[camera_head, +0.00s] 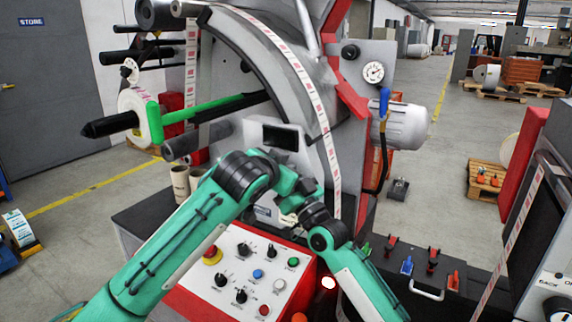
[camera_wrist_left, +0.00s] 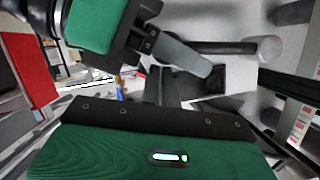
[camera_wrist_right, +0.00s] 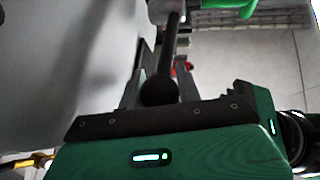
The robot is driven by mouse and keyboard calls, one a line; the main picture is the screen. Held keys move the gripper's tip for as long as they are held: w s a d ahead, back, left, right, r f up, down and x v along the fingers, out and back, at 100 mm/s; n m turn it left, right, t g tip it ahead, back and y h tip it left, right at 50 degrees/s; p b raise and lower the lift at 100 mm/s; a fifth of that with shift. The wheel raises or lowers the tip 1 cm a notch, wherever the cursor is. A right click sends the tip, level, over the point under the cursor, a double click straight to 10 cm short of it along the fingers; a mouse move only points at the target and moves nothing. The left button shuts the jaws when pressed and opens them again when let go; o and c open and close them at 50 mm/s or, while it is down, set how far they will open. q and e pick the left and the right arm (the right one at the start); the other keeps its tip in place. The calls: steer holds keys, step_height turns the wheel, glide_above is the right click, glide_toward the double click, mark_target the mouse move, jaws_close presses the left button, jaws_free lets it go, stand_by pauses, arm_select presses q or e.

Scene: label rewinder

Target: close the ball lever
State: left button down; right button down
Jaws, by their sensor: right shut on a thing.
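The ball lever has a black ball (camera_wrist_right: 160,92) at the end of a dark rod (camera_wrist_right: 172,45), both plain in the right wrist view. My right gripper (camera_wrist_right: 160,84) is shut on the ball, one finger on each side. The left wrist view shows the dark rod (camera_wrist_left: 225,47) running from the right gripper's grey finger to a light round hub (camera_wrist_left: 269,48). My left gripper (camera_wrist_left: 162,86) is beside the right one, its fingers close together with nothing visible between them. In the head view, my arms hide the lever and most of both grippers.
The control panel (camera_head: 243,275) with knobs and buttons lies below my arms. The label strip (camera_head: 322,115) runs down the curved machine body just behind. A green-and-black roll shaft (camera_head: 200,109) sticks out at left, and a white motor (camera_head: 403,127) stands at right.

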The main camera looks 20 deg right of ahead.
arm_select(q)
steer(key=shift+w+a+f+y, duration=0.15)
steer(key=shift+f+y, duration=0.15)
steer(key=shift+f, duration=0.35)
arm_select(e)
steer(key=shift+s+d+r, duration=0.1)
steer(key=shift+r, duration=0.3)
steer(key=c, duration=1.3)
jaws_free()
arm_select(q)
steer(key=shift+w, duration=0.1)
